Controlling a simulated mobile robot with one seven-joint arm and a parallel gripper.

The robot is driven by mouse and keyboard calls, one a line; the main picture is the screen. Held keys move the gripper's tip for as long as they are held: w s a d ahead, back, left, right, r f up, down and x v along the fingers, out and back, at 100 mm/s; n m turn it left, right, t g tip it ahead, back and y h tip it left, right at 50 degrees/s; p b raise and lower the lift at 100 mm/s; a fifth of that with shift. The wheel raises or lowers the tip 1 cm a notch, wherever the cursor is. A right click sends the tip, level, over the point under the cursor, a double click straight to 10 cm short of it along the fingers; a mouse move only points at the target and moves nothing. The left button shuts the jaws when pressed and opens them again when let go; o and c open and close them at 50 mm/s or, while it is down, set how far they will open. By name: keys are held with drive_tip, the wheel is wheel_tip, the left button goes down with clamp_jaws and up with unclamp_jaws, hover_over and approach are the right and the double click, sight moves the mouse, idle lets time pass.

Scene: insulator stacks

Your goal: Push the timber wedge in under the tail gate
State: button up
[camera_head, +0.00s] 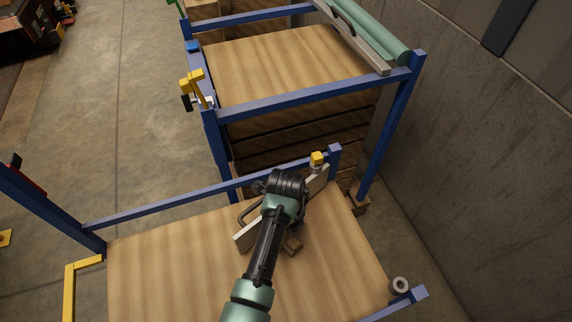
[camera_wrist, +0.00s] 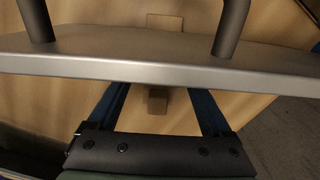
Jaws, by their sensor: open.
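A long pale board with a dark handle, which I take for the tail gate (camera_head: 316,184), lies slanted across the near wooden deck. In the wrist view this grey bar (camera_wrist: 140,66) crosses in front of my fingers, with two dark handle posts on it. A small brown block, likely the timber wedge (camera_wrist: 158,99), shows between my open fingers (camera_wrist: 159,104), on the near side of the bar. A brown block shows beside my arm in the head view (camera_head: 292,243). My fingertips are partly hidden by the bar, and I cannot tell whether they touch the block.
The near deck (camera_head: 160,270) has a blue frame and mostly bare boards. A yellow-topped piece (camera_head: 317,159) sits near its far rail. A grey ring (camera_head: 400,285) is at its right corner. A taller blue-framed stack (camera_head: 290,65) stands behind, beside a grey wall (camera_head: 480,150).

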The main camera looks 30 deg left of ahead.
wheel_tip(320, 180, up, 13)
drive_tip(key=p, duration=0.2)
drive_tip(key=shift+p, duration=0.4)
drive_tip(key=w+d+r+n+t+y+p, duration=0.25)
drive_tip(key=w+r+n+t, duration=0.35)
drive_tip(key=w+r, duration=0.8)
drive_tip(key=w+d+r+n+t+p, duration=0.2)
drive_tip(key=d+r+t, duration=0.15)
drive_tip(key=r, duration=0.75)
drive_tip(key=w+d+r+n+t+p, duration=0.1)
drive_tip(key=d+r+n+t+p, duration=0.2)
drive_tip(key=r, duration=0.8)
drive_tip(key=s+d+r+n+t+h+p, duration=0.1)
drive_tip(key=s+d+r+n+t, duration=0.2)
drive_tip(key=r, duration=0.7)
drive_tip(key=s+d+r+n+t+p, duration=0.15)
drive_tip(key=s+r+t, duration=0.25)
drive_tip(key=r, duration=0.6)
drive_tip(key=s+d+r+n+t+h, duration=0.1)
drive_tip(key=s+d+r+n+t, duration=0.2)
drive_tip(key=r, duration=0.7)
drive_tip(key=s+d+r+n+t+p, duration=0.1)
drive_tip(key=s+r+n+t, duration=0.2)
drive_tip(key=s+r+t, duration=0.2)
drive_tip(key=s+r, duration=0.3)
drive_tip(key=shift+s+d+r, duration=0.15)
drive_tip(key=shift+s, duration=0.05)
